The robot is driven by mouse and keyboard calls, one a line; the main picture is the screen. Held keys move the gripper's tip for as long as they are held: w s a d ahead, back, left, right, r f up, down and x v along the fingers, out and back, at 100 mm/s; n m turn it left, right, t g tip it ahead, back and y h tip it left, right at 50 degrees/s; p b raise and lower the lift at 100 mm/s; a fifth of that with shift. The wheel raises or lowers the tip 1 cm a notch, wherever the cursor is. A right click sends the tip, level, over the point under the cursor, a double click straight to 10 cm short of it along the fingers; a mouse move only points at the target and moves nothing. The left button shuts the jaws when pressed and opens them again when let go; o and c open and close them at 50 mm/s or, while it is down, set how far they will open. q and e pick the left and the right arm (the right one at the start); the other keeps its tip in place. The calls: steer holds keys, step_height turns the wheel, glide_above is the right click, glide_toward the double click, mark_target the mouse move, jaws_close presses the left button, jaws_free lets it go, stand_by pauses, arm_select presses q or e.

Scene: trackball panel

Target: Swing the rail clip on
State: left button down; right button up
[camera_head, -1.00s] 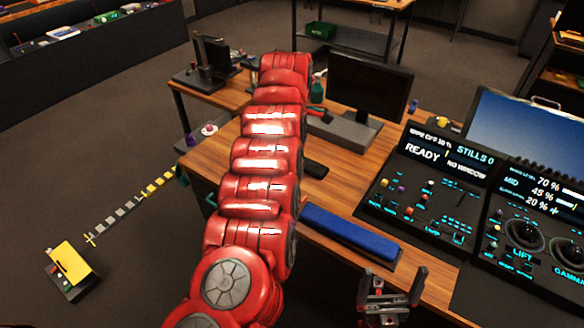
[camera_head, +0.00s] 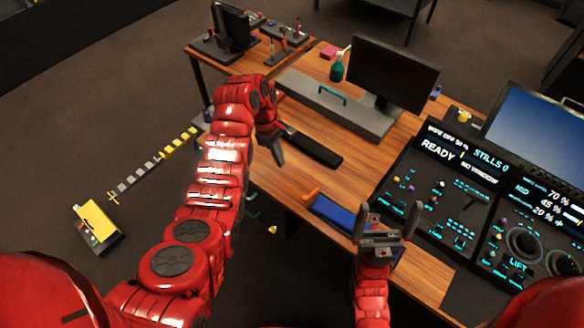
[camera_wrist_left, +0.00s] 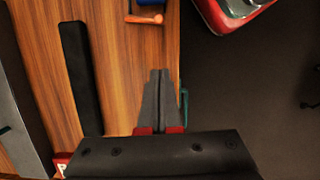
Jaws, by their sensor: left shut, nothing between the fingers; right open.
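I cannot tell for sure which part is the rail clip. An orange lever-like piece (camera_head: 312,194) sits at the left end of a blue pad (camera_head: 335,213) near the desk's front edge. The orange piece also shows at the top of the left wrist view (camera_wrist_left: 145,18). My left gripper (camera_head: 279,160) is shut and empty, pointing down over the desk's front edge, left of the orange piece and apart from it. Its closed fingers show in the left wrist view (camera_wrist_left: 157,76). My right gripper (camera_head: 387,222) is open and empty, in front of the blue pad's right end.
A black bar (camera_head: 312,148) lies behind my left gripper. A grey box with a teal handle (camera_head: 340,108) and a monitor (camera_head: 392,72) stand behind it. Control panels (camera_head: 440,185) fill the right side. A teal part (camera_wrist_left: 184,105) shows at the desk edge.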

mark_target(311, 194)
arm_select(q)
steer(key=p+x, duration=0.2)
steer(key=x, duration=0.7)
steer(key=shift+s+d+f, duration=0.15)
steer(key=shift+s+f, duration=0.1)
steer(key=shift+f, duration=0.1)
steer(key=shift+s+d+f+p, duration=0.1)
steer(key=shift+s+d+p, duration=0.15)
steer(key=shift+p, duration=0.1)
steer(key=shift+s+d+f+p, duration=0.15)
steer(key=shift+s+d+p, duration=0.15)
steer(key=shift+d, duration=0.2)
steer(key=shift+s+d+f+p, duration=0.15)
steer(key=shift+s+d+p, duration=0.15)
steer(key=shift+d, duration=0.2)
steer(key=shift+s+d+f, duration=0.15)
steer(key=shift+s+d, duration=0.1)
steer(key=shift+d, duration=0.15)
steer(key=shift+f, duration=0.1)
